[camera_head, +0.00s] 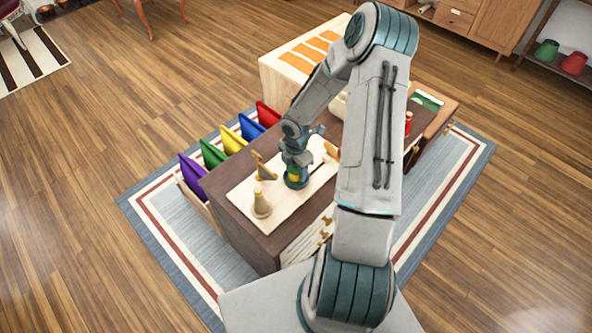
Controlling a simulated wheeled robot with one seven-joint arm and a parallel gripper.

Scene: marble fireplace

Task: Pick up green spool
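A dark green spool with a yellow patch (293,182) stands on a pale board (243,194) on top of the dark brown cabinet. My gripper (295,162) points down at it from directly above, and its lower end overlaps the top of the spool in the picture. The fingertips are small and partly hidden. I cannot tell whether they are apart or closed on the spool. The spool looks upright on the board.
A tan bottle-like piece (262,204) and a wooden piece (264,168) stand left of the spool. Purple, green, yellow, blue and red panels (233,140) line the cabinet's left edge. A red object (408,124) stands right of my arm. My arm hides part of the cabinet top.

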